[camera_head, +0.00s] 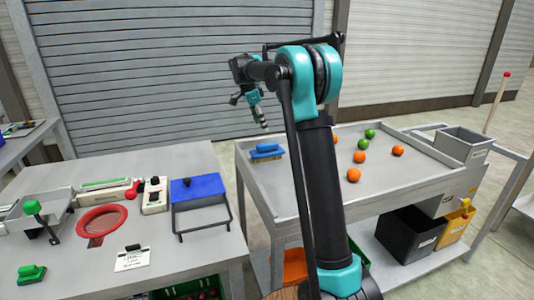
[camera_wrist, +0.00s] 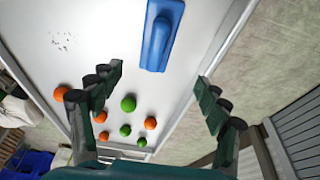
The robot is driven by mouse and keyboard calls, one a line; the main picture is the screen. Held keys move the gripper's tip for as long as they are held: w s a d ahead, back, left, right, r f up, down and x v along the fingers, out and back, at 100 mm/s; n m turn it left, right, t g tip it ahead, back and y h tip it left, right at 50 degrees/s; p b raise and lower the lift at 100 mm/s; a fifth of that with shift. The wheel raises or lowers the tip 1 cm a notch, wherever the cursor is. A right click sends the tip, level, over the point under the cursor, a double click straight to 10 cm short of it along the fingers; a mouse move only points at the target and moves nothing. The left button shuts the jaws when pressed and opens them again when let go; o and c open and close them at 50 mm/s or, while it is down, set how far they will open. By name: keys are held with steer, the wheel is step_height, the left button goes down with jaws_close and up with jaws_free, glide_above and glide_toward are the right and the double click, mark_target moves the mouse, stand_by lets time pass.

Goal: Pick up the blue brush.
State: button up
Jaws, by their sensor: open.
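The blue brush (camera_head: 266,149) lies at the left end of the grey tray-topped table (camera_head: 262,187), with tan bristles showing under its blue body. In the wrist view the blue brush (camera_wrist: 160,38) shows at the top middle, long and narrow, cut by the frame's top edge. My gripper (camera_wrist: 159,78) is open and empty, its two fingers wide apart, with the brush beyond the gap and apart from them. In the head view my gripper (camera_head: 256,106) hangs in the air above the brush.
Several orange and green balls, such as an orange one (camera_head: 354,175), lie on the same table right of my arm. A grey bin (camera_head: 462,143) stands at its right end. The left table (camera_head: 190,255) holds a blue-topped stand (camera_head: 198,187) and a red ring (camera_head: 102,219).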

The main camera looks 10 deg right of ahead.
mark_target(270, 151)
steer(key=x, duration=0.8)
steer(key=shift+f, duration=0.3)
steer(key=shift+s+x, duration=0.15)
steer(key=shift+x, duration=1.2)
steer(key=shift+s+x, duration=0.2)
steer(key=shift+x, duration=1.2)
steer(key=shift+c, duration=0.6)
steer(key=c, duration=1.3)
steer(key=shift+c, duration=0.2)
steer(key=shift+r, duration=0.15)
step_height(270, 151, up, 20)
